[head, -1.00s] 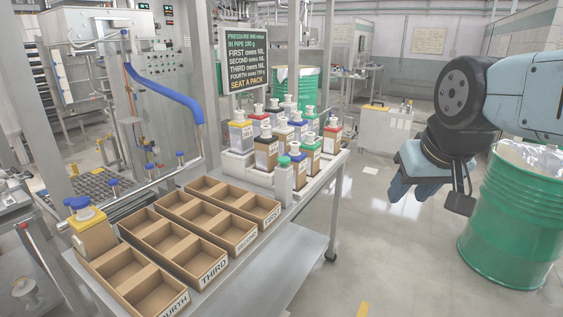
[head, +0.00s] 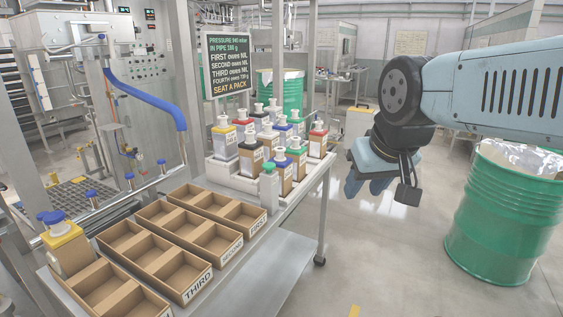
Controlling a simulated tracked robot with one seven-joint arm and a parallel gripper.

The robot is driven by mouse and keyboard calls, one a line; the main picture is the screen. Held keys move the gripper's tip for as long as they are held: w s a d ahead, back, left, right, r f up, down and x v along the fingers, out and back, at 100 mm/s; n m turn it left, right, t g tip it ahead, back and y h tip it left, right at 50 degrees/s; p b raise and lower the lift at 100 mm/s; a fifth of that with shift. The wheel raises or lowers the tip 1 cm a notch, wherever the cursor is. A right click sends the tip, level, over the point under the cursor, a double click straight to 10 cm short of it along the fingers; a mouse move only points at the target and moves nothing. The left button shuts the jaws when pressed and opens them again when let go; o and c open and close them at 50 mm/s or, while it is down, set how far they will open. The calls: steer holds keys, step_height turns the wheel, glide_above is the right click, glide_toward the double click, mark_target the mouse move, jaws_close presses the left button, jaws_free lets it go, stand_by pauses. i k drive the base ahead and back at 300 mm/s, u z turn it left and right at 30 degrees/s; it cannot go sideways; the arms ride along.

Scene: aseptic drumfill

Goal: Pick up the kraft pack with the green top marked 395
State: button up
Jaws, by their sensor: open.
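Several packs with coloured tops stand close together in a pale rack (head: 222,172) at the far end of the steel table. A kraft pack with a green top (head: 297,166) stands on the rack's right side, between a blue-topped kraft pack (head: 281,180) and a red-topped one (head: 318,148). Its number is too small to read, so I cannot confirm 395. My gripper (head: 368,188) hangs in the air to the right of the rack, pointing down, open and empty. It is apart from all the packs.
Cardboard trays (head: 190,285) marked FIRST, SECOND and THIRD lie on the near table. A yellow-topped kraft pack (head: 68,252) stands at the left. A green drum (head: 505,215) is at right; floor between is clear.

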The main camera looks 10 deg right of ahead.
mark_target(298, 153)
steer(key=i, duration=0.85)
steer(key=z, duration=0.05)
